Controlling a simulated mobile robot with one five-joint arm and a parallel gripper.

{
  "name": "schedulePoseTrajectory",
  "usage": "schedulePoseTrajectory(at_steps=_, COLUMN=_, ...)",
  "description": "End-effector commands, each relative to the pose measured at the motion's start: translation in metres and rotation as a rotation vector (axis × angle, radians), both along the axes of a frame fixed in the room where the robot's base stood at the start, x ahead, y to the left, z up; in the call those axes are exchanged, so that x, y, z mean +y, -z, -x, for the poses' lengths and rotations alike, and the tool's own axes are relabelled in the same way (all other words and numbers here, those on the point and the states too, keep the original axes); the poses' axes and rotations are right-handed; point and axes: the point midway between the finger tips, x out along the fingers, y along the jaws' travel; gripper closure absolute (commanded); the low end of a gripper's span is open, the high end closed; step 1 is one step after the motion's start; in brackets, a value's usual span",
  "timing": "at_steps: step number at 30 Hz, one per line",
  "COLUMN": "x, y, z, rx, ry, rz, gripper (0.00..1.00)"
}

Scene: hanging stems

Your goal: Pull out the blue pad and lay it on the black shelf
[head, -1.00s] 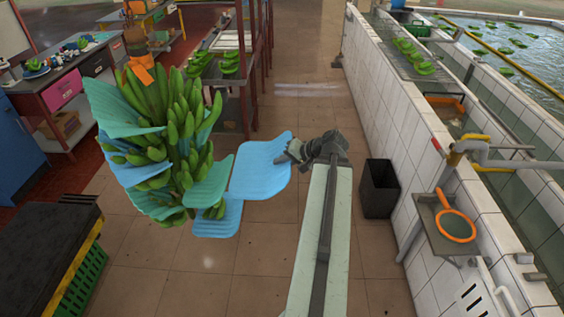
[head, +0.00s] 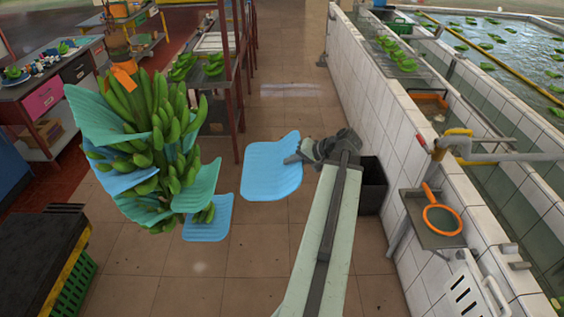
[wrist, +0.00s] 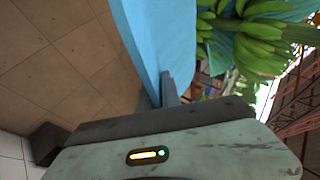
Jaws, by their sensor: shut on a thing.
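My gripper (head: 298,158) is shut on the right edge of a blue pad (head: 270,172). The pad hangs in the air right of the banana bunch (head: 160,130), with a gap between them in the head view. In the wrist view the pad (wrist: 155,35) rises from the fingers (wrist: 168,90), with bananas to its right. Another blue pad (head: 208,222) sticks out below the bunch, and teal pads (head: 198,190) remain among its fruit. A flat black surface (head: 35,245), which may be the black shelf, lies at the lower left.
A green crate (head: 78,280) sits under the black surface. On the right are a tiled wall (head: 400,130), a black bin (head: 372,190) behind my arm, and a small grey ledge (head: 420,230) with an orange-rimmed net. Tiled floor is open below the pad.

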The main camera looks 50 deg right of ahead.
Motion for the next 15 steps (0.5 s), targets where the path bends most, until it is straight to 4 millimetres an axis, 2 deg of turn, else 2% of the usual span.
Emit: schedulePoseTrajectory(at_steps=15, x=-0.041, y=0.0, z=0.049, rx=0.0, ry=0.001, rz=0.0, gripper=1.0)
